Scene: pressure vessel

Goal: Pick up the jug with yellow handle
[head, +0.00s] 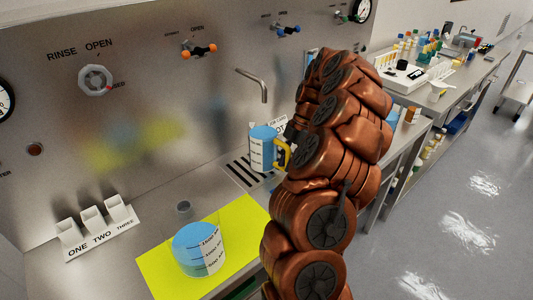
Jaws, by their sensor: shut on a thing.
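The jug with yellow handle (261,150) is blue with a white label strip. It is at the slotted drain under the spout, just left of my arm. I cannot tell whether its base touches the drain. Its yellow handle (287,156) points right, towards my gripper (289,137). Only a dark piece of my gripper shows beside the handle; my thick copper arm hides the rest. My gripper is shut on the jug, at the handle side. A second blue container (197,250) with a white label stands on the yellow mat; no handle shows on it.
A white rack (98,238) marked ONE TWO THREE is at the left. A bent metal spout (263,86) juts out above the jug. Valves line the steel wall. Bottles crowd the counter at back right.

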